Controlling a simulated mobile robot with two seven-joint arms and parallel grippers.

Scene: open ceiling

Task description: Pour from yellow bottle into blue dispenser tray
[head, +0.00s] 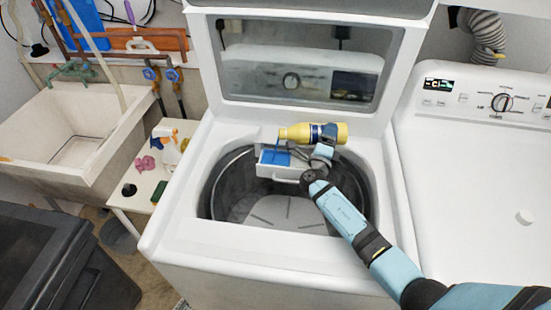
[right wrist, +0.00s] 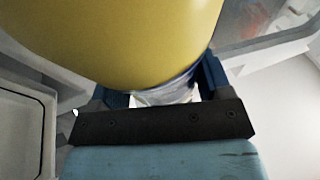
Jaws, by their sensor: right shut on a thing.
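The yellow bottle (head: 305,133) with a dark blue label lies almost level above the open washer, its narrow mouth end to the left. A thin blue streak runs from the mouth down toward the blue dispenser tray (head: 275,158). The tray is set in a white drawer pulled out over the drum, below and left of the bottle. My right gripper (head: 322,150) is shut on the bottle. In the right wrist view the yellow bottle (right wrist: 150,40) fills the top, between the blue fingers. My left gripper is not in view.
The raised washer lid (head: 305,75) stands behind the bottle. The drum (head: 285,208) is open below. A second white machine (head: 480,180) stands at the right. A sink (head: 80,130) and a small table (head: 150,180) with several items are at the left.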

